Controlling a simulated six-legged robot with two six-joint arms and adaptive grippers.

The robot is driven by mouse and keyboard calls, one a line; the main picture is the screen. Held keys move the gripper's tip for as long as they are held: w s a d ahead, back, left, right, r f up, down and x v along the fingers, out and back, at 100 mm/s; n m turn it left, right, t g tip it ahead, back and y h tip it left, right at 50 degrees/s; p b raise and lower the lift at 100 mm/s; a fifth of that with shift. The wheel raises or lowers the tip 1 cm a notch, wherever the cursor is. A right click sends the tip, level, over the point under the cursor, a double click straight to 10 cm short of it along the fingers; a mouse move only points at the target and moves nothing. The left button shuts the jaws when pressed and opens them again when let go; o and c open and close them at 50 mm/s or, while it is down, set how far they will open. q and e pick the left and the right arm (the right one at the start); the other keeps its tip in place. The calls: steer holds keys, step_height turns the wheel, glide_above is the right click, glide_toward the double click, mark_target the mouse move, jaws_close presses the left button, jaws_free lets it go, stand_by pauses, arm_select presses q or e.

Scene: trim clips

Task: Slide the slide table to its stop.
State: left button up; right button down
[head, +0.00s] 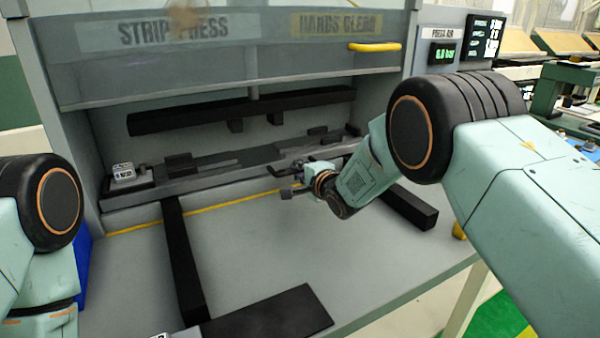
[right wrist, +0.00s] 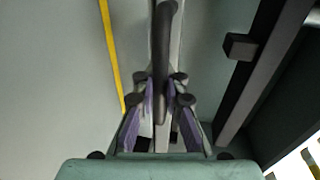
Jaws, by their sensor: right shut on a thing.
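The slide table (head: 130,198) is a long grey plate with dark fixtures on top, at the back of the bench inside the press opening. Two black rails run forward from it, a left rail (head: 182,262) and a right rail (head: 408,207). My right gripper (head: 296,182) is at the table's front side, partly hidden by its own wrist. In the right wrist view its fingers (right wrist: 161,112) are shut on a dark bar-shaped handle (right wrist: 163,45). My left arm shows at the left edge, but its gripper is out of view.
A black press beam (head: 240,110) hangs above the table, below the raised guard with a yellow handle (head: 375,47). A yellow line (head: 150,224) crosses the bench. A black slab (head: 268,315) lies at the front. The bench between the rails is mostly clear.

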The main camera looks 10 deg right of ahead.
steer(key=shift+r, duration=0.1)
steer(key=c, duration=1.5)
jaws_free()
steer(key=shift+a, duration=0.1)
steer(key=shift+o, duration=0.5)
steer(key=shift+s, duration=0.1)
steer(key=v, duration=1.1)
steer(key=shift+s, duration=0.4)
steer(key=shift+d, duration=0.25)
